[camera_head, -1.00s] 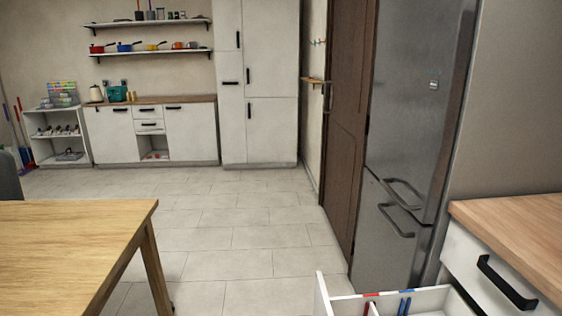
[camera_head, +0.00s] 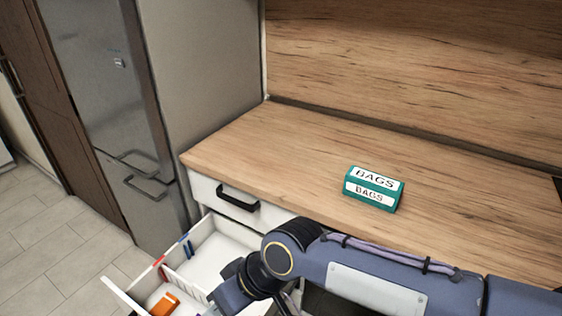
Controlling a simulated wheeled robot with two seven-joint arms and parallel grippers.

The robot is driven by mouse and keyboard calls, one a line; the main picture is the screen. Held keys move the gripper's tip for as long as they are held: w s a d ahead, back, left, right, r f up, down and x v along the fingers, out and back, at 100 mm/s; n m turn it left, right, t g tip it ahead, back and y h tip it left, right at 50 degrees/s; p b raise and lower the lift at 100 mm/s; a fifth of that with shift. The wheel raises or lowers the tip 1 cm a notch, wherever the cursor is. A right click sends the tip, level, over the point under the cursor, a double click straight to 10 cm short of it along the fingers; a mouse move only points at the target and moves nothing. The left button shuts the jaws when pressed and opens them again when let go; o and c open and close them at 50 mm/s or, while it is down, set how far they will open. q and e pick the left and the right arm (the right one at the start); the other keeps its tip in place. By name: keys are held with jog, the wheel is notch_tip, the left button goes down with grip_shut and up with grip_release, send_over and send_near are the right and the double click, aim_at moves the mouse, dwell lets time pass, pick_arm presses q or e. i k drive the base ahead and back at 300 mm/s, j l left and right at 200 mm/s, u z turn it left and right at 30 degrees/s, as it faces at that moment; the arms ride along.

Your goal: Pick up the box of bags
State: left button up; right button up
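The box of bags (camera_head: 373,189) is a small teal box with white labels reading "BAGS" on its top and front. It lies on the wooden worktop, near the front edge, right of the middle of the head view. Nothing touches it. My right arm comes in from the right along the bottom, in front of the worktop and below the box. Its fingers do not show. My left gripper is out of view.
An open white drawer (camera_head: 212,251) with a divider holds an orange item (camera_head: 163,304) and blue items below the worktop (camera_head: 300,150). A fridge (camera_head: 105,90) stands at the left. The worktop around the box is clear, with a wooden splashback (camera_head: 420,70) behind.

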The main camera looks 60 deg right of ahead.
aim_at(378, 191)
jog(key=z, duration=2.6)
jog(key=u, duration=0.6)
jog(key=l+u, duration=0.3)
jog(key=u, duration=0.2)
jog(key=l+u, duration=0.35)
jog(key=u, duration=0.15)
jog(key=l+u, duration=0.35)
jog(key=u, duration=0.15)
jog(key=k+l+u, duration=0.15)
jog(key=u, duration=0.35)
jog(key=k+l, duration=0.2)
jog(key=l, duration=0.2)
jog(key=k+l, duration=0.2)
jog(key=l, duration=0.2)
